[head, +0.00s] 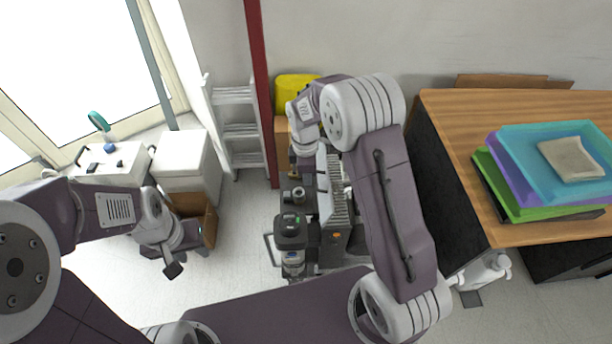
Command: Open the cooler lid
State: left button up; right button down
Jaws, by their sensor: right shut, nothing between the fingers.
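A white box with a flat, closed top (184,153), which looks like the cooler, stands by the window at the back left. My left gripper (173,268) is in front of it and lower in the picture, pointing down and apart from it. Its fingers look dark and small, and I cannot tell whether they are open. My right gripper (304,172) points down beside the compressor equipment in the middle, far to the right of the white box. It is shut and empty; its fingertips are partly hidden by clutter.
A cardboard box (209,224) sits in front of the white box. A white cabinet (118,168) with small items stands left. Compressor equipment (292,232) fills the middle. A red post (262,90) and white step ladder (238,130) stand behind. A wooden desk (450,120) with trays is right.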

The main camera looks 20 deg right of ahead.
notch_tip(320, 180, up, 9)
jog(key=s+a+m+g+y, duration=0.2)
jog(key=a+m, duration=0.1)
jog(key=m, duration=1.2)
jog(key=d+f+m+y, duration=0.1)
jog(key=d+m, duration=0.2)
jog(key=m, duration=0.2)
jog(key=w+d+f+m+y+b, duration=0.1)
jog(key=d+m+y, duration=0.1)
jog(key=m, duration=0.3)
jog(key=d+f+m+y+b, duration=0.1)
jog(key=d+m, duration=0.3)
jog(key=m, duration=0.1)
jog(key=shift+w+d+f+m+t+y, duration=0.1)
jog(key=shift+w+f+m+t+y, duration=0.2)
jog(key=shift+w+f+t+y, duration=0.1)
jog(key=s+d+f+m+t+b, duration=0.1)
jog(key=s+d+f+m, duration=0.15)
jog(key=d, duration=0.45)
jog(key=s+d+f+m+t+b, duration=0.1)
jog(key=d+m+t, duration=0.15)
jog(key=d, duration=0.45)
jog(key=shift+g+y, duration=0.4)
jog(key=shift+g, duration=0.05)
jog(key=x, duration=1)
jog(key=shift+w+a+f+b, duration=0.1)
jog(key=shift+w+b, duration=0.2)
jog(key=shift+w, duration=0.05)
